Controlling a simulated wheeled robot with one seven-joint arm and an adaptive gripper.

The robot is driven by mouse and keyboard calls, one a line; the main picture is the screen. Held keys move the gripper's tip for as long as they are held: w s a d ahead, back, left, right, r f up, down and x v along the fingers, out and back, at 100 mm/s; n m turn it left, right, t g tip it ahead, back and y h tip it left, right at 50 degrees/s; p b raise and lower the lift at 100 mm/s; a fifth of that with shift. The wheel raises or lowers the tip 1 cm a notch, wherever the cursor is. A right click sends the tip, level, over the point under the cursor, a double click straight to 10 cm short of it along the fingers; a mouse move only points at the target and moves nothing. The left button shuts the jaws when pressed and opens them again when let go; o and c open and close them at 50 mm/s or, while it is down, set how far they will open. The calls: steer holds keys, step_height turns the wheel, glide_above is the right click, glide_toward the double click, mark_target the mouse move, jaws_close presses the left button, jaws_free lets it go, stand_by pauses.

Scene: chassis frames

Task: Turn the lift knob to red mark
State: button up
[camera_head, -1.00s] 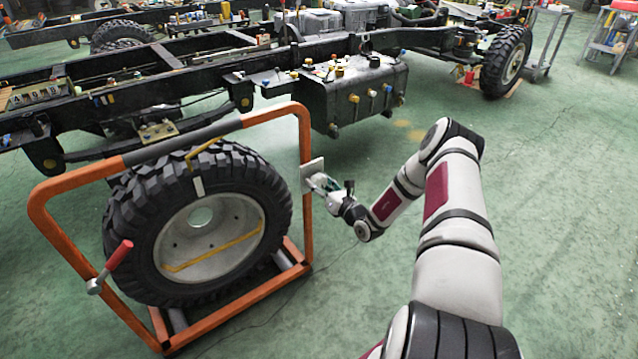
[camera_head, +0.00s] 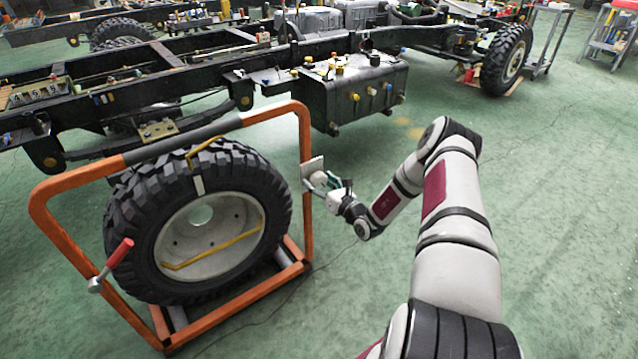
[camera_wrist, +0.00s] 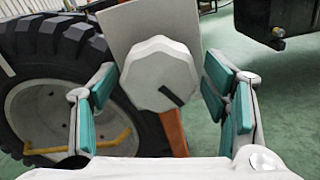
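The lift knob (camera_wrist: 158,72) is a pale grey, many-sided knob with a dark pointer line towards its lower right. It sits in front of a light square plate (camera_wrist: 120,27), which also shows on the orange frame's right post in the head view (camera_head: 311,166). My gripper (camera_wrist: 158,82) is open, its teal-padded fingers to the left and right of the knob with visible gaps. In the head view my gripper (camera_head: 325,182) is close to the plate and hides most of the knob. I cannot make out a red mark on the plate.
The orange frame (camera_head: 306,130) stands around a large tyre (camera_head: 122,225). A red-handled lever (camera_head: 120,255) is at its left. A truck chassis with a black tank (camera_head: 350,95) lies behind.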

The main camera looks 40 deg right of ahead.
steer(key=shift+s, duration=0.1)
steer(key=s, duration=1.1)
steer(key=shift+s+d, duration=0.2)
steer(key=shift+s, duration=0.2)
